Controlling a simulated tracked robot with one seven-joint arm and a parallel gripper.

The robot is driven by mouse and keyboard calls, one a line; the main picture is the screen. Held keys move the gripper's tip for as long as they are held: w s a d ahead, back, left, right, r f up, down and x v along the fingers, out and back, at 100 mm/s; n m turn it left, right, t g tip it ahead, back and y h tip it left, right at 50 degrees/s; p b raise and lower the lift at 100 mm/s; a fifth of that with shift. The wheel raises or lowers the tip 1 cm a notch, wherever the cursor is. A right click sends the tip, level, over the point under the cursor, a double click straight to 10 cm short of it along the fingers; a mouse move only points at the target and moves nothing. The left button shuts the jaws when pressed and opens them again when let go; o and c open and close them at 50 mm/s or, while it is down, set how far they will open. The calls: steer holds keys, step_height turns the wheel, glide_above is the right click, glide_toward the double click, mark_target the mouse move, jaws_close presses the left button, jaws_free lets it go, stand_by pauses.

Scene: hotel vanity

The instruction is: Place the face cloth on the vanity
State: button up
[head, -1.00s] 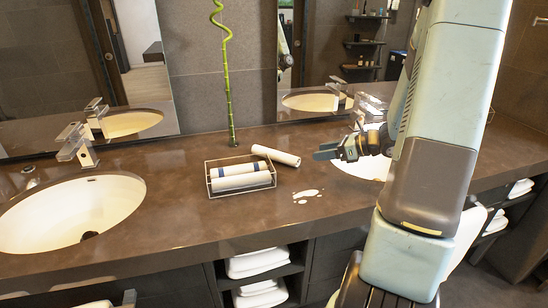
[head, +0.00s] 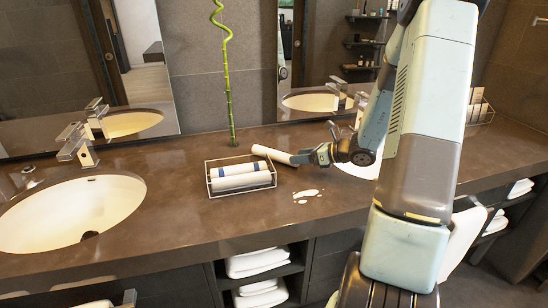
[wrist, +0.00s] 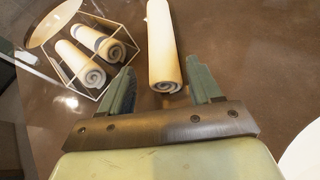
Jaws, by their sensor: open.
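A rolled white face cloth (head: 274,154) lies beside the back right corner of a clear box (head: 211,188); I cannot tell whether it touches the box. My gripper (head: 310,155) is at the right end of this roll, and its fingers partly overlap that end in the head view. In the wrist view, my open gripper (wrist: 162,78) has the near end of the loose roll (wrist: 164,45) between and just ahead of its fingertips. The vanity counter (head: 165,225) is brown stone.
A sink (head: 70,212) is at left and another (head: 358,170) is partly behind my arm. A bamboo stalk (head: 229,95) stands behind the box. The counter's front middle is clear.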

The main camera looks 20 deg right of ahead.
mark_target(275, 156)
steer(key=shift+f+x, duration=0.25)
steer(key=shift+x, duration=1.9)
steer(key=shift+d, duration=0.1)
steer(key=shift+c, duration=0.4)
steer(key=c, duration=0.7)
steer(key=shift+r, duration=0.1)
